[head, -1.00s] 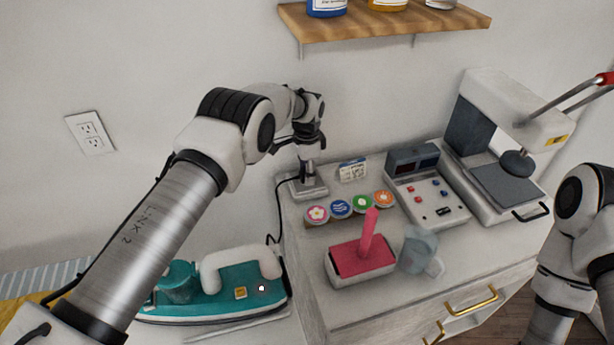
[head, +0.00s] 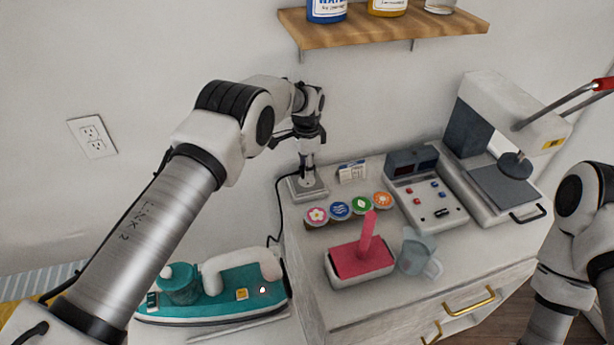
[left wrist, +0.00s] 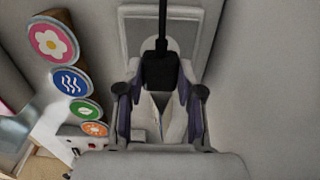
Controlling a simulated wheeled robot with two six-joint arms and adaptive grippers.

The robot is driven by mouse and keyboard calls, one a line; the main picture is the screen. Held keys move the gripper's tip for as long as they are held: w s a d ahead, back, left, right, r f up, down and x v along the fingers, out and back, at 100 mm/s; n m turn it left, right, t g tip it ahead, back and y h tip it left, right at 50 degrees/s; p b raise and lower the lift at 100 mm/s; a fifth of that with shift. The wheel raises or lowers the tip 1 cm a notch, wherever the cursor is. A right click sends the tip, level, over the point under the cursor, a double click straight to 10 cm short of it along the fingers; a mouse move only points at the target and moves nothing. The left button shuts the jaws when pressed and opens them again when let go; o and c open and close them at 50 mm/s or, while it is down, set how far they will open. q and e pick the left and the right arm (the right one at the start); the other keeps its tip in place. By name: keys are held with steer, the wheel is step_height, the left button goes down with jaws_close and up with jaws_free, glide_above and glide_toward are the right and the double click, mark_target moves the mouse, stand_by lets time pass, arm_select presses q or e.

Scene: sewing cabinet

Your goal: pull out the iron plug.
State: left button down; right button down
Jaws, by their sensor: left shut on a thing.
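The teal iron (head: 215,293) rests at the lower left in the head view, with a small light spot on its side. A black cord (head: 279,225) runs up from it to a grey socket block (head: 319,192) at the cabinet's back left corner. My left gripper (head: 306,172) points down over this block. In the left wrist view its fingers (left wrist: 162,110) are shut on the black iron plug (left wrist: 161,72), whose cord runs upward in the picture. The socket plate (left wrist: 136,28) lies behind the plug. I cannot tell whether the plug's prongs are still in the socket.
Several round colored labels (head: 340,210) sit right beside the socket block. A pink-topped box with a handle (head: 360,263), a clear jug (head: 416,253), a button panel (head: 431,200) and a press-like machine (head: 500,185) stand further right. A wooden shelf (head: 385,30) hangs above.

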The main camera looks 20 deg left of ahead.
arm_select(q)
steer(key=shift+r+p, duration=0.9)
steer(key=shift+r, duration=0.8)
